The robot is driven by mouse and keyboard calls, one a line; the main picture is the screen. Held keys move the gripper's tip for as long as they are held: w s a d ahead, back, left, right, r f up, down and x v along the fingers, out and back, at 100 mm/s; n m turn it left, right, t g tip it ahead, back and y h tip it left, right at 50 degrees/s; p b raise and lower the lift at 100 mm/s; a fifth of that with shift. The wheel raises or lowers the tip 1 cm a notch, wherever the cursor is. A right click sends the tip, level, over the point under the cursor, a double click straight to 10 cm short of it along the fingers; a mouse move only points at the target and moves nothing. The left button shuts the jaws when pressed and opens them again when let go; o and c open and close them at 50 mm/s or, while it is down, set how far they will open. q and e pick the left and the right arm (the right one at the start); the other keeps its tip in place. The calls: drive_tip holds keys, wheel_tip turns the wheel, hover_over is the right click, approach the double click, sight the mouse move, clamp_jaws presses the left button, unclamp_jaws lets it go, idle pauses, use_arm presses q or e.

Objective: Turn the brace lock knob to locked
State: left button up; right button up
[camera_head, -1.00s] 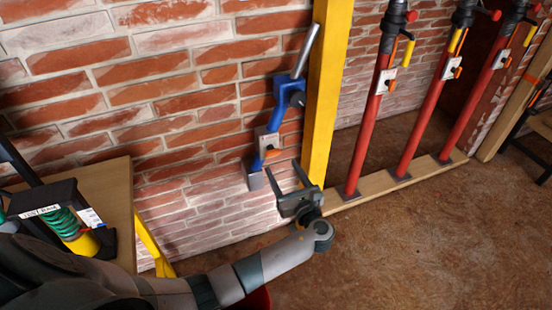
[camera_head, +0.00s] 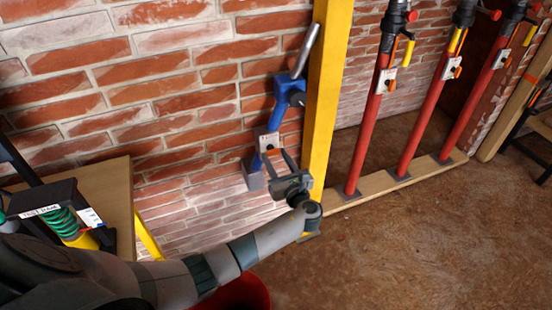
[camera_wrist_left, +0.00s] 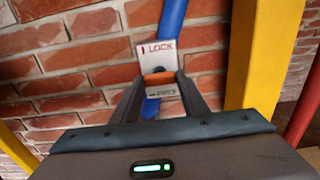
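The brace lock knob (camera_wrist_left: 158,79) is orange and sits below a white plate marked LOCK (camera_wrist_left: 157,54) in the left wrist view. My left gripper (camera_wrist_left: 160,88) is open, with one finger on each side of the knob; I cannot tell whether they touch it. A second label below the knob is partly hidden and unreadable. In the head view the blue brace (camera_head: 281,105) leans against the brick wall beside a yellow post, and my left gripper (camera_head: 277,160) is at its lower part, largely covering the knob. My right gripper is not in view.
The yellow post (camera_head: 326,90) stands close to the right of my left gripper. Several red props (camera_head: 368,135) stand on a wooden board (camera_head: 405,180) further right. A wooden table (camera_head: 117,190) is at the left, and a red bucket (camera_head: 243,292) is below my left arm.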

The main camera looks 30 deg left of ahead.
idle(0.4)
use_arm(q)
drive_tip(key=shift+n, duration=0.9)
drive_tip(key=shift+n+b, duration=0.4)
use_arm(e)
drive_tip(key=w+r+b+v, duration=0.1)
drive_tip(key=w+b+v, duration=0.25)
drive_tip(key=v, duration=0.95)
use_arm(q)
drive_tip(key=shift+n+b, duration=3.6)
drive_tip(key=shift+n, duration=4.2)
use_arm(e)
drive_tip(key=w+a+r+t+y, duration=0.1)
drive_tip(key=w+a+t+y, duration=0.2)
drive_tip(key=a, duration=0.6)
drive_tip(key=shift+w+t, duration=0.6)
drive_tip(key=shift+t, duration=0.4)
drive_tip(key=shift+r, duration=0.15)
